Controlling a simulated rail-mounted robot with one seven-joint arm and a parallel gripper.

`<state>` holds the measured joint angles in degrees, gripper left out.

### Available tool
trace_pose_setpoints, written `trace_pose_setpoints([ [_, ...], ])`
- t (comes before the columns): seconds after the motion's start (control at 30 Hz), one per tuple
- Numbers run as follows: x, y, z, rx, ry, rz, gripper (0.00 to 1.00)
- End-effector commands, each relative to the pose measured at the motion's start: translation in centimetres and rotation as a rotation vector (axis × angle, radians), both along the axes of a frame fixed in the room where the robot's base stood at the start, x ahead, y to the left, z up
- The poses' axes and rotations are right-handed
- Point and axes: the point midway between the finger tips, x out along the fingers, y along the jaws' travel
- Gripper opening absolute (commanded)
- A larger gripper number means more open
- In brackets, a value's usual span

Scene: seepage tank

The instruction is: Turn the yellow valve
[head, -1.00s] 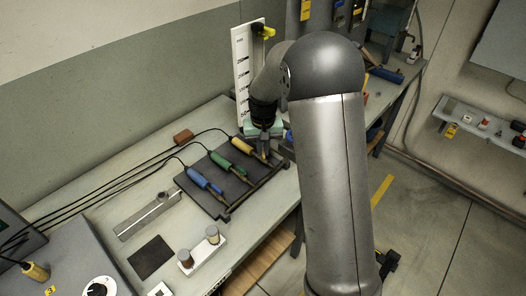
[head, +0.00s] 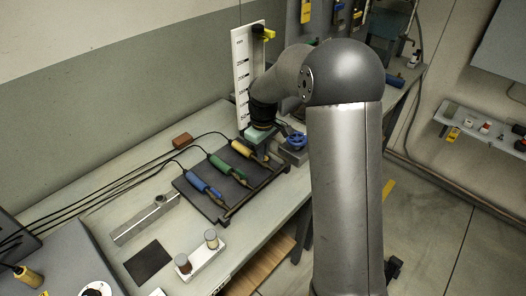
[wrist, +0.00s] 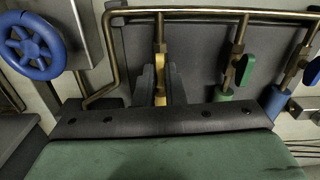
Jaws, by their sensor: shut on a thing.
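The yellow valve (wrist: 160,64) sits on a brass pipe in the wrist view, the leftmost of three coloured valves. The two dark fingers of my gripper (wrist: 160,84) stand on either side of its yellow lever and are shut on it. The lower part of the lever lies between the fingers and is partly hidden. In the head view my gripper's pale green body (head: 259,134) is above the far end of the dark board, and its fingers are hard to make out.
A green lever (wrist: 248,70) and a blue lever (wrist: 312,72) are to the right. A blue handwheel (wrist: 35,45) is at the left; it also shows in the head view (head: 297,140). A white scale board (head: 242,75) stands behind my gripper. Cabled handles lie on the dark board (head: 190,192).

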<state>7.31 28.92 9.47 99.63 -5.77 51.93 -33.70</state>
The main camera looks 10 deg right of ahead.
Motion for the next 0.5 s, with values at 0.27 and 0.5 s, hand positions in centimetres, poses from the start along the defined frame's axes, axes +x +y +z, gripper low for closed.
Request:
trace_pose_setpoints([
  [0.27, 0.07, -0.01, 0.14, 0.0, -0.003, 0.048, 0.0],
  [0.5, 0.06, 0.0, 0.14, -0.001, -0.002, 0.051, 0.0],
])
